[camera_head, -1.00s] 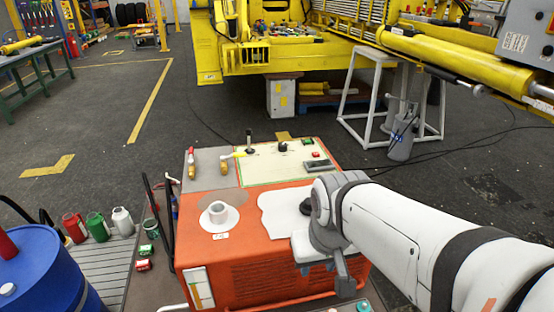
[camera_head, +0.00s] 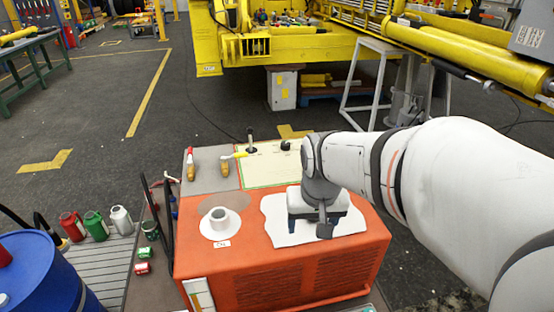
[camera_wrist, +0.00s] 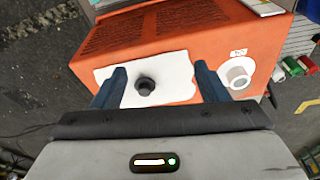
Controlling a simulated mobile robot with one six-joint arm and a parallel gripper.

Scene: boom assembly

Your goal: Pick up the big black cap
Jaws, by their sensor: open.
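The big black cap (camera_wrist: 146,87) stands on a white sheet (camera_wrist: 179,75) on top of the orange cart, in the wrist view. My gripper (camera_wrist: 160,76) is open, and the cap shows between its two dark blue fingers, a little nearer the left one. The fingers do not appear to touch the cap. In the head view my gripper (camera_head: 319,220) is over the white sheet (camera_head: 275,225) and the cap is hidden behind my arm.
The orange cart (camera_head: 275,275) also bears a white ring-shaped part (camera_head: 220,222) to the left of my gripper. Levers (camera_head: 250,140) and yellow-handled tools (camera_head: 226,165) stand at its back. A blue drum (camera_head: 50,275) and several cans (camera_head: 95,225) are at the left.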

